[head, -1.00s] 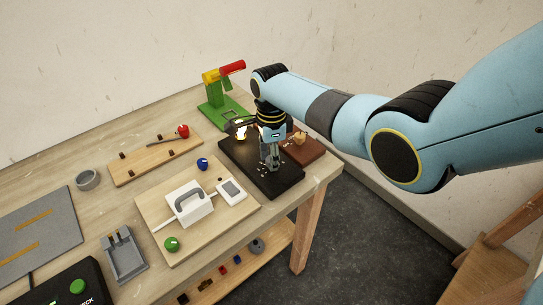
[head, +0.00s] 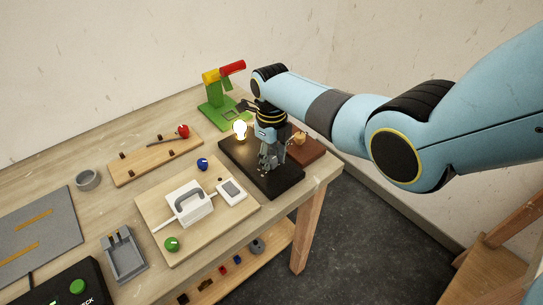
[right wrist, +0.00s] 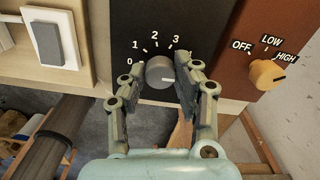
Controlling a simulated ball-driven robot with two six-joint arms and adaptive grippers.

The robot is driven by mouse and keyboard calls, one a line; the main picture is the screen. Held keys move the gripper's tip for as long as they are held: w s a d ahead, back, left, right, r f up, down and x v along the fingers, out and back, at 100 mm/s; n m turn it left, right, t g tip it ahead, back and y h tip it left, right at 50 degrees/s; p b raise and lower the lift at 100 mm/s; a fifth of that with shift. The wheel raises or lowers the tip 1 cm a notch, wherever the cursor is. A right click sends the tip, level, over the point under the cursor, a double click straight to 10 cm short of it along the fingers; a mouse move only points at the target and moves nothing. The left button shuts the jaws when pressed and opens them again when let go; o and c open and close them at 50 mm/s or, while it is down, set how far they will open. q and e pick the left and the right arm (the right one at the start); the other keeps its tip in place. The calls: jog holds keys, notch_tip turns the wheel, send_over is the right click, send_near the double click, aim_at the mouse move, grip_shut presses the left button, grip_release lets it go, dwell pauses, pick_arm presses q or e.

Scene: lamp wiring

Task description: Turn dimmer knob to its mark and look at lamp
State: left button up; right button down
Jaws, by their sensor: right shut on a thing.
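The grey dimmer knob (right wrist: 160,71) sits on the black lamp board (right wrist: 128,18), with white ticks and the numbers 0 to 3 around it. A white line on the knob points right, past the 3. My right gripper (right wrist: 160,84) has its fingers on both sides of the knob, shut on it. In the head view my right gripper (head: 268,166) is low over the black board (head: 288,190) and hides the knob. The lamp bulb (head: 240,128) on that board glows bright white. My left gripper is not in view.
A brown board (head: 312,152) with an orange OFF/LOW/HIGH knob (right wrist: 267,74) lies right of the black board. A wooden board (head: 150,222) with a white switch (head: 232,190) lies to the left. The table's front edge is close by.

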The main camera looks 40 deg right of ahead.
aim_at(272, 159)
jog(key=shift+m, duration=1.1)
jog(key=c, duration=1)
grip_release()
jog(key=shift+w+r, duration=0.1)
jog(key=shift+r, duration=0.2)
notch_tip(272, 159, up, 7)
